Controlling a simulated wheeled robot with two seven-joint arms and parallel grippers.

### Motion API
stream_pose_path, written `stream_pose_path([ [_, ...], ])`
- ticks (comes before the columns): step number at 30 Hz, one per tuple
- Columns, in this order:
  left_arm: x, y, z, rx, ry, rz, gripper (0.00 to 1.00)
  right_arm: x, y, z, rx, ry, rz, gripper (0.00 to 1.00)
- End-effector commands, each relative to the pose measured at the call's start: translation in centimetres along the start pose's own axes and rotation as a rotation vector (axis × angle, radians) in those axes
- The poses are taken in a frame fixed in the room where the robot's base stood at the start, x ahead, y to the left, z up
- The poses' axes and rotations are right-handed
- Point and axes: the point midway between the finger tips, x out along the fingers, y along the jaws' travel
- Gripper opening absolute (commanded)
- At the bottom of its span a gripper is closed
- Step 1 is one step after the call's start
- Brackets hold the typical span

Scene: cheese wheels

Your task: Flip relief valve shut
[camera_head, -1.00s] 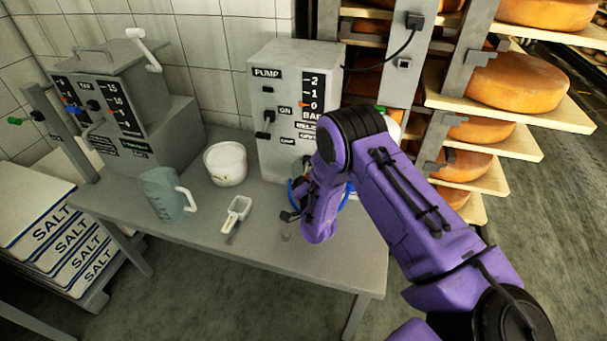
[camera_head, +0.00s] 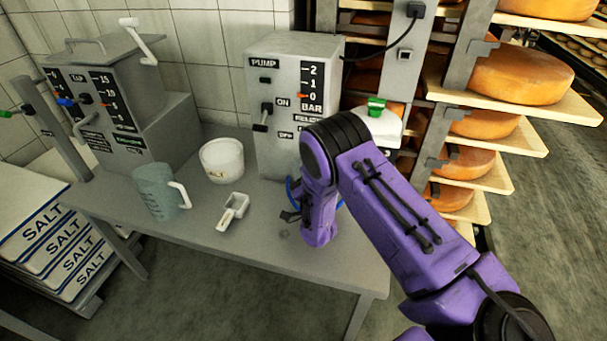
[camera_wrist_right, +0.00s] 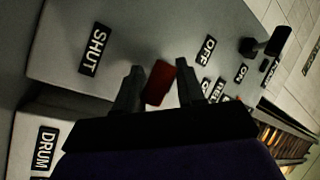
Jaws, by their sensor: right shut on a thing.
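The grey pump box (camera_head: 268,145) stands on the table at the back, with PUMP, ON, OFF and RELIEF labels and a BAR scale. The relief valve's red lever (camera_wrist_right: 157,86) shows in the right wrist view between the two dark fingers. My right gripper (camera_wrist_right: 159,68) is shut on this lever at the pump's face. The SHUT label (camera_wrist_right: 95,49) lies to the left of the lever in that view. In the head view my purple right arm hides the lever and most of the gripper. My left gripper is out of view.
A white tub (camera_head: 222,160), a grey-green jug (camera_head: 155,192) and a white scoop (camera_head: 233,211) stand left of my arm on the table (camera_head: 200,240). A black pump switch (camera_wrist_right: 266,42) is near the gripper. Cheese shelves (camera_head: 520,125) rise at the right.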

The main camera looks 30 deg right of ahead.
Motion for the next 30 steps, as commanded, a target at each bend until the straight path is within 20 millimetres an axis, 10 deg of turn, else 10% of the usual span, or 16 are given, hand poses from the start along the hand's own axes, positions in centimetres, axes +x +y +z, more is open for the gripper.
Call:
stream_pose_path([
  [2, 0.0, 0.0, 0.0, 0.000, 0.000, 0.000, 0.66, -0.1, 0.1, 0.2, -0.004, -0.008, 0.002, 0.08],
  [3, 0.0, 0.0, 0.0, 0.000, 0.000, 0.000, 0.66, -0.1, 0.1, 0.2, -0.004, -0.008, 0.002, 0.45],
  [5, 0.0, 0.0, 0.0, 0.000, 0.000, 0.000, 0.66, -0.1, 0.1, 0.2, -0.004, -0.008, 0.002, 0.61],
  [16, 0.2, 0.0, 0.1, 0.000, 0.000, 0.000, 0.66, -1.0, 0.1, 0.3, -0.003, -0.008, 0.002, 0.61],
  [30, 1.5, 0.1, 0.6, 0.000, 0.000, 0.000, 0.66, -10.2, 0.1, 0.3, -0.004, -0.009, 0.003, 0.61],
])
